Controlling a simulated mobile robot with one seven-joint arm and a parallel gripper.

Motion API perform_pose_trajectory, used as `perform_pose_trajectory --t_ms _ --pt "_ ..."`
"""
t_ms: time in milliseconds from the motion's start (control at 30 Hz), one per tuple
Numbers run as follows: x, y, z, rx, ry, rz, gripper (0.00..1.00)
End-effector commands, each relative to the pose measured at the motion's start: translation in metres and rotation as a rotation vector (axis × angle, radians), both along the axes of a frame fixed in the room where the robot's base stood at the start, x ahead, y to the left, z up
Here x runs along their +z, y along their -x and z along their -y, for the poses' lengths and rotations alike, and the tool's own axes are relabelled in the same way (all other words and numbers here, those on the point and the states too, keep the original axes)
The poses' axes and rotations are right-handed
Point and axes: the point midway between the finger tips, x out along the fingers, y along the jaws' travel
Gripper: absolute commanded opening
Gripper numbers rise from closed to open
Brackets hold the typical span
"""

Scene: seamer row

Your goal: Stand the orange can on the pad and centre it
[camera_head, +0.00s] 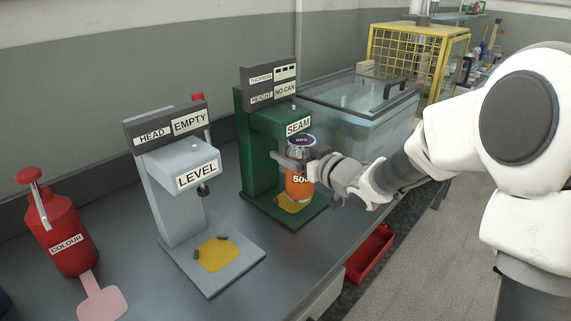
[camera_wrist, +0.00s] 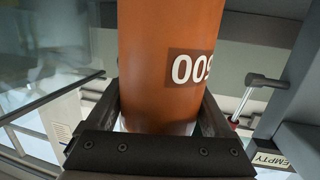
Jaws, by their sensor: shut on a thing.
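The orange can (camera_head: 299,187) has a silver lid with a dark purple top label and white digits on its side. It is upright or nearly so, in front of the green SEAM machine (camera_head: 258,178). My gripper (camera_head: 297,166) is shut on the can's side, reaching in from the right. The machine's yellow pad (camera_head: 287,206) shows partly below the can; I cannot tell whether the can touches it. In the wrist view the orange can (camera_wrist: 165,60) fills the space between the two dark fingers, its digits facing the camera. The green machine's display reads NO CAN.
A grey LEVEL machine (camera_head: 178,200) with its own yellow pad (camera_head: 216,254) stands left of the SEAM machine. A red COLOUR dispenser (camera_head: 60,235) is at the far left. A clear-lidded bin (camera_head: 350,100) stands behind right, and a red tray (camera_head: 369,255) sits below the bench edge.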

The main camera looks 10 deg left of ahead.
Motion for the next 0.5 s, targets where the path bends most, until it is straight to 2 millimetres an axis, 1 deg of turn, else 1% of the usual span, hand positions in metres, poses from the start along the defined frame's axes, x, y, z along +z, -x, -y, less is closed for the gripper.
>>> perform_pose_trajectory --t_ms 33,100,267,367,500 --pt "0.001 -0.007 -0.008 0.003 -0.003 0.004 0.00" --pt "0.001 -0.013 -0.016 0.003 -0.003 0.004 0.00" --pt "0.001 -0.020 -0.023 0.001 -0.002 0.003 0.00" --pt "-0.007 -0.021 -0.024 0.001 -0.002 0.001 0.00" --pt "-0.028 -0.020 -0.024 0.002 -0.002 0.000 0.00"
